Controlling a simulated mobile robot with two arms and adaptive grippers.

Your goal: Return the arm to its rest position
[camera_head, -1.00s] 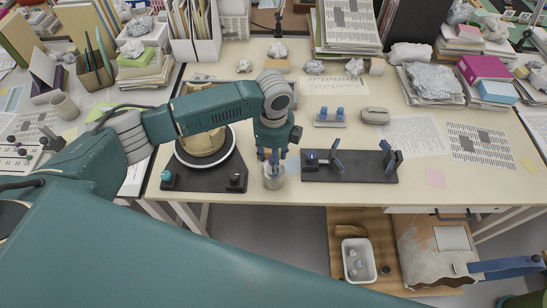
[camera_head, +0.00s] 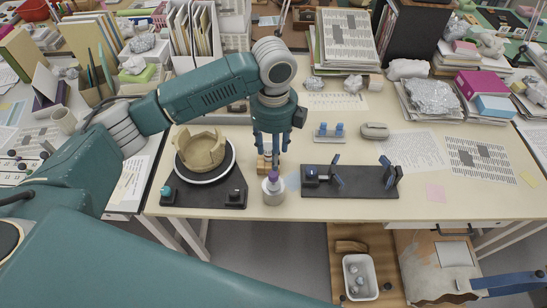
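My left gripper (camera_head: 270,156) points down over the table, in front of the turntable's right side. Its blue fingers are spread apart, and I see nothing clasped between them. Just below the fingertips is a small tan block-like piece (camera_head: 263,166), partly hidden by them. A small white-grey cup (camera_head: 273,192) with a purple-topped item (camera_head: 273,177) in it stands just in front of the gripper, apart from it. A tan broken pot (camera_head: 201,150) sits on the round turntable (camera_head: 203,178) to the left.
A black fixture (camera_head: 360,187) with blue clamps stands right of the cup. A small grey stand (camera_head: 330,134) with blue pegs is behind it. Papers, books and folders crowd the table's back. A white bin (camera_head: 359,280) is on the lower shelf.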

